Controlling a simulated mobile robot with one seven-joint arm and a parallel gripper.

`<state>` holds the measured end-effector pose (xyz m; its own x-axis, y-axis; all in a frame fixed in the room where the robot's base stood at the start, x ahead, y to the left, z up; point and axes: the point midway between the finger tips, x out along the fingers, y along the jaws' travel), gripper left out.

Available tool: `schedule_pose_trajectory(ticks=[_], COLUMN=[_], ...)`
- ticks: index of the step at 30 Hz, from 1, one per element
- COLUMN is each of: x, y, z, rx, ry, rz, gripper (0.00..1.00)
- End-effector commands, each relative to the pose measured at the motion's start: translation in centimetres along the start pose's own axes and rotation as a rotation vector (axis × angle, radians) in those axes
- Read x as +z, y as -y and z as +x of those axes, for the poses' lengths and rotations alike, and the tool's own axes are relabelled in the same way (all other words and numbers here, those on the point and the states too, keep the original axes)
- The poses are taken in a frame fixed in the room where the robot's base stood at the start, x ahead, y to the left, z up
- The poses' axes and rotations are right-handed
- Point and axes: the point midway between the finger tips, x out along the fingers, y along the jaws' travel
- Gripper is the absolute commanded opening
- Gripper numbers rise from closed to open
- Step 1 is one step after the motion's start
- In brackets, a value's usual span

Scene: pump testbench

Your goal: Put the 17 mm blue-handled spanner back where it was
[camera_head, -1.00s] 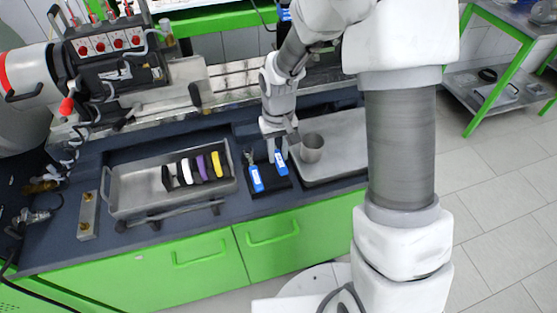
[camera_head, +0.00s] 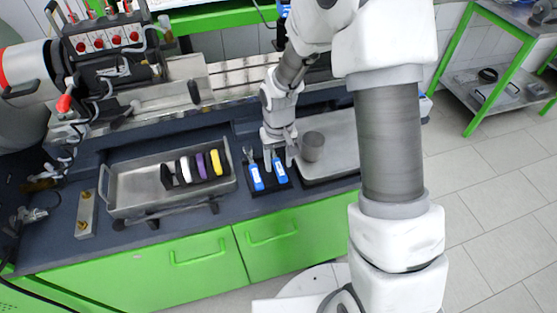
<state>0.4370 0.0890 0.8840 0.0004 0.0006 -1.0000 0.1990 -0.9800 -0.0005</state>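Two blue-handled spanners lie side by side in a small black holder (camera_head: 269,201) on the dark bench. The left spanner (camera_head: 257,178) has its metal head pointing to the back. The right spanner (camera_head: 280,173) lies in the right part of the holder, its upper end hidden by my gripper. My gripper (camera_head: 279,162) is just above and behind the right spanner, its two fingers spread apart on either side of that spanner's upper end. I cannot read sizes on the handles.
A metal tray (camera_head: 120,210) with several coloured discs stands left of the holder. A second metal tray (camera_head: 345,165) with a grey cup (camera_head: 312,147) stands close on the right. Green drawers (camera_head: 270,240) are below the bench edge.

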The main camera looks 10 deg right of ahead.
Motion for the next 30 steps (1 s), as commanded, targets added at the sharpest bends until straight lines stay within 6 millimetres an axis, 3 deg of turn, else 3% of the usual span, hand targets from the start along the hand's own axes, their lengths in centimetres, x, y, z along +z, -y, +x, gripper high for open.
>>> schedule_pose_trajectory(ticks=[8, 14, 24, 30], x=[0.0, 0.0, -0.1, -0.1], y=[0.0, 0.0, 0.0, 0.0], z=[-0.1, -1.4, -8.5, -11.7], rx=[0.000, 0.000, 0.000, 0.000], ry=[0.000, -0.001, -0.006, -0.003], rz=[0.000, 0.000, 0.001, 0.000], gripper=[0.59, 0.59, 0.59, 0.59])
